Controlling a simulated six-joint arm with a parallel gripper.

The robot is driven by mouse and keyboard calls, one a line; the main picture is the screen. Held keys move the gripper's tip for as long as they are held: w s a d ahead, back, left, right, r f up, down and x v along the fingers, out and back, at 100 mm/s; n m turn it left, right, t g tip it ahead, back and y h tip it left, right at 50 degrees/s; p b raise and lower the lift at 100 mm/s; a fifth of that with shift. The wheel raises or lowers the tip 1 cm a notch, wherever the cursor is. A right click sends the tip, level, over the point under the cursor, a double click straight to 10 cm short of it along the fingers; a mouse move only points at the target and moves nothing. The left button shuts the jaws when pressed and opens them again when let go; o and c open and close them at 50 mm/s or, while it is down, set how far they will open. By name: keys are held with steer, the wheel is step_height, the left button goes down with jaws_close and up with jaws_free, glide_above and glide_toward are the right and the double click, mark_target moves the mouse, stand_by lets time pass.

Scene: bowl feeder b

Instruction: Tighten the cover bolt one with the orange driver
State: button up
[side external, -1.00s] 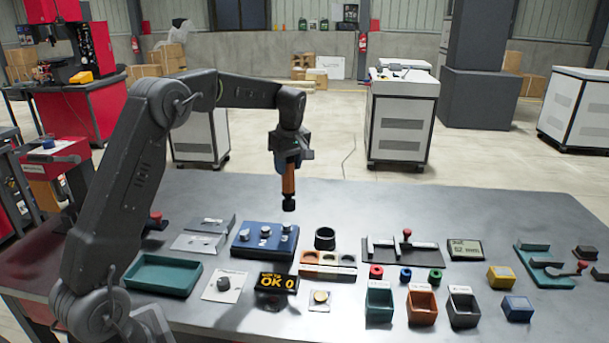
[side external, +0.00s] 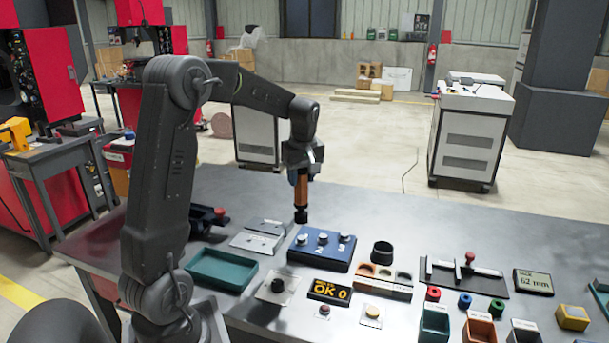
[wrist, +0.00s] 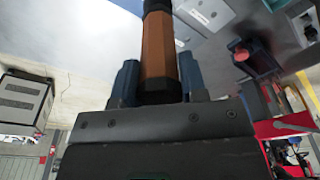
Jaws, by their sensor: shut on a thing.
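My gripper (side external: 301,172) is shut on the orange driver (side external: 302,192), which hangs upright with its dark tip down. In the wrist view the orange handle (wrist: 159,55) sits between the two blue fingers; the driver's tip is out of that view. The blue cover block (side external: 318,258) lies on the table with silver bolt heads on top: a left one (side external: 302,239), a middle one (side external: 323,237) and a right one (side external: 344,238). The driver's tip appears above the block's back left side, apart from the bolts. I cannot tell which bolt is number one.
A grey plate (side external: 256,243) and a teal tray (side external: 222,285) lie left of the block. A dark ring (side external: 382,252) stands to its right. The table behind the block is clear.

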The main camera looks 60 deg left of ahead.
mark_target(301, 202)
steer(key=shift+f, duration=4)
stand_by(2.0)
steer(key=shift+r, duration=2.9)
steer(key=shift+w, duration=0.1)
